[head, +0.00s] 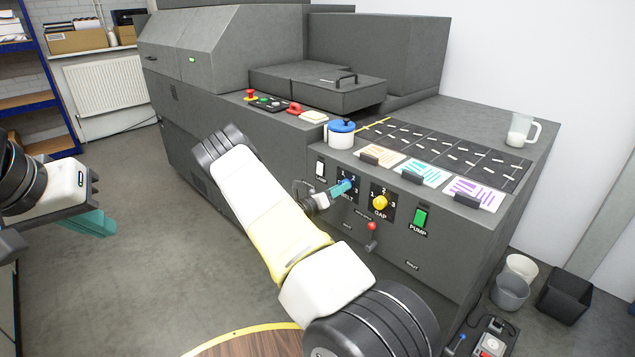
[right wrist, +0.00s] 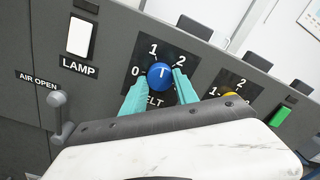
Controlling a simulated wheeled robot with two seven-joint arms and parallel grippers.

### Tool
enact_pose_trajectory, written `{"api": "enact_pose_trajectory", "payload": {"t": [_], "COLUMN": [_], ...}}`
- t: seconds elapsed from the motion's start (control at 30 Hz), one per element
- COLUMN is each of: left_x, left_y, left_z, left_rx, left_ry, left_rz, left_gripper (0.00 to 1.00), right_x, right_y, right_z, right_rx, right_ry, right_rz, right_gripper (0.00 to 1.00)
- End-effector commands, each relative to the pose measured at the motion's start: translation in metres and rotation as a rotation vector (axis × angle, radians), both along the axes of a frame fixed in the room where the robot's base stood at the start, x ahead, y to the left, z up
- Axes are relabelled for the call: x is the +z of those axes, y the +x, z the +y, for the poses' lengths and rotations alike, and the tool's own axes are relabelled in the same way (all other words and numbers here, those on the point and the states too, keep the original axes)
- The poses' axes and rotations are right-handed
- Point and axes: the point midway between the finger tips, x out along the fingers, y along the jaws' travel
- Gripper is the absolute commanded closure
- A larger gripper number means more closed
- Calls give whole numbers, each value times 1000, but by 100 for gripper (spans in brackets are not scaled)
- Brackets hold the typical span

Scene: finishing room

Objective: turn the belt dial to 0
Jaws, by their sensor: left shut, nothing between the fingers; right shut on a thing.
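The belt dial (right wrist: 160,75) is a blue round knob on a black plate. In the right wrist view its white mark points up, between 1 and 2 and nearer 1. The 0 is at its left; part of the plate is hidden by my fingers. In the head view the dial (head: 348,185) is mostly hidden behind the fingertips. My right gripper (head: 342,189) is shut on the dial, with teal fingers on both sides of it in the right wrist view (right wrist: 154,84). My left gripper (head: 95,223) is shut and empty, away from the machine at the left.
The lamp switch (right wrist: 81,36) is left of the dial. The yellow gap dial (head: 380,202) and green pump switch (head: 420,217) are to its right. A red-knobbed lever (head: 371,229) is below. A blue-lidded pot (head: 341,134) stands on the ledge above. The floor at left is clear.

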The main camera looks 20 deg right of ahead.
Motion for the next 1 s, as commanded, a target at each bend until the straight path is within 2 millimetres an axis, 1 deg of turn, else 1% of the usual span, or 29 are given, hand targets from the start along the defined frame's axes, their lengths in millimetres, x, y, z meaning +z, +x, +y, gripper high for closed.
{"api": "enact_pose_trajectory", "payload": {"t": [1.0], "left_x": [0], "left_y": [0], "left_z": [0], "left_rx": [0], "left_ry": [0], "left_rz": [0], "left_gripper": [100], "right_x": [-1], "right_y": [0], "right_z": [1], "right_rx": [3], "right_ry": [-370], "right_rz": [894], "right_gripper": [100]}}
